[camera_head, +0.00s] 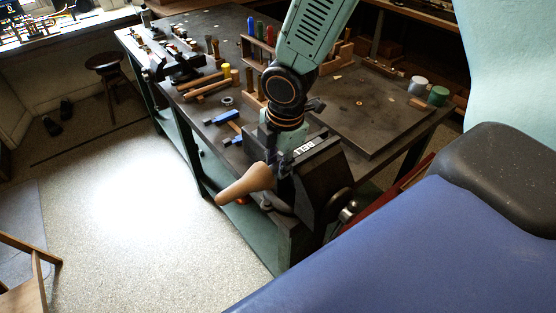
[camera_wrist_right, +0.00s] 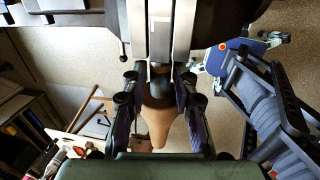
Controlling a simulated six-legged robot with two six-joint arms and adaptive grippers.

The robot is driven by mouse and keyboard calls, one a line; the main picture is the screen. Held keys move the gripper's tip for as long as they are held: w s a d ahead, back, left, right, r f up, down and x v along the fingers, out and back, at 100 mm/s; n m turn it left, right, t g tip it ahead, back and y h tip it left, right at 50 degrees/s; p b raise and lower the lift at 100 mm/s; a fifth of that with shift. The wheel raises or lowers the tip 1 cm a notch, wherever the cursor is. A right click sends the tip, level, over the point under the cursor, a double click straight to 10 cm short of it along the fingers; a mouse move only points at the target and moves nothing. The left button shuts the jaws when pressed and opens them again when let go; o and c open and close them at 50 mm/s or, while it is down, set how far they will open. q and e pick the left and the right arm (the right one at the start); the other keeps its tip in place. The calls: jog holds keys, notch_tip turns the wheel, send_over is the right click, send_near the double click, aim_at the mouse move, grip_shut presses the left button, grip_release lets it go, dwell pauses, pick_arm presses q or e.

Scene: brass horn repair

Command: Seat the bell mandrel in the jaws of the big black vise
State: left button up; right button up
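The bell mandrel (camera_head: 246,184) is a tan tapered cone lying roughly level, its narrow end pointing out over the bench edge. In the right wrist view its tan body (camera_wrist_right: 160,120) and dark shank (camera_wrist_right: 161,78) show; the shank lies at the gap between two bright steel jaws. The big black vise (camera_head: 324,178) stands at the bench corner, partly hidden by my right arm. My right gripper (camera_wrist_right: 159,78) has its fingers apart, one on each side of the mandrel, with gaps visible beside the shank. Contact inside the jaws is hidden. My left gripper is out of view.
The dark workbench (camera_head: 375,115) holds blue-handled tools (camera_head: 222,117), a tool rack (camera_head: 250,82), a smaller vise (camera_head: 175,65) at the far left and jars (camera_head: 437,96) at the right. Open floor (camera_head: 140,190) lies left of the bench. A stool (camera_head: 105,65) stands beyond.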

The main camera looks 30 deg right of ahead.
jog(key=o, duration=0.3)
jog(key=shift+o, duration=0.2)
notch_tip(320, 180, up, 12)
jog(key=s, duration=0.2)
jog(key=shift+f, duration=0.15)
dwell(0.8)
